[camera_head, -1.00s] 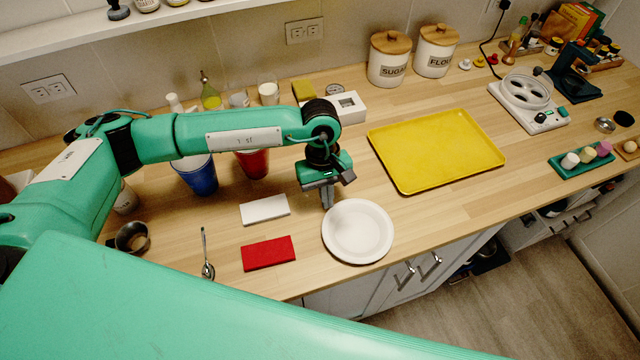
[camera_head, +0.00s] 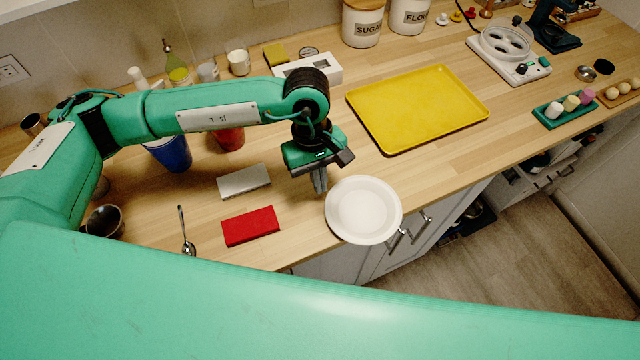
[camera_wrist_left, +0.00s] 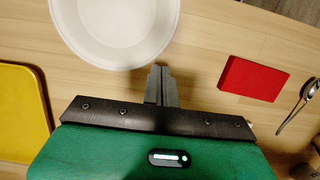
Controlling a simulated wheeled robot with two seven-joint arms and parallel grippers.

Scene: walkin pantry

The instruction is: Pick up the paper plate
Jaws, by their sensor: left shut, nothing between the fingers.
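The white paper plate (camera_head: 363,210) lies at the front of the counter, its near and right rim reaching past the counter's front edge. In the left wrist view the plate (camera_wrist_left: 118,25) is at the top, partly cut off by the frame. My left gripper (camera_head: 320,188) points down just left of the plate's rim. Its fingers are together and hold nothing. In the left wrist view the fingertips (camera_wrist_left: 160,70) are close beside the rim; I cannot tell whether they touch it. My right gripper is not in view.
A yellow tray (camera_head: 418,108) lies behind and right of the plate. A red block (camera_head: 250,226), a pale block (camera_head: 244,181) and a spoon (camera_head: 186,232) lie to the left. Floor shows beyond the counter's front edge.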

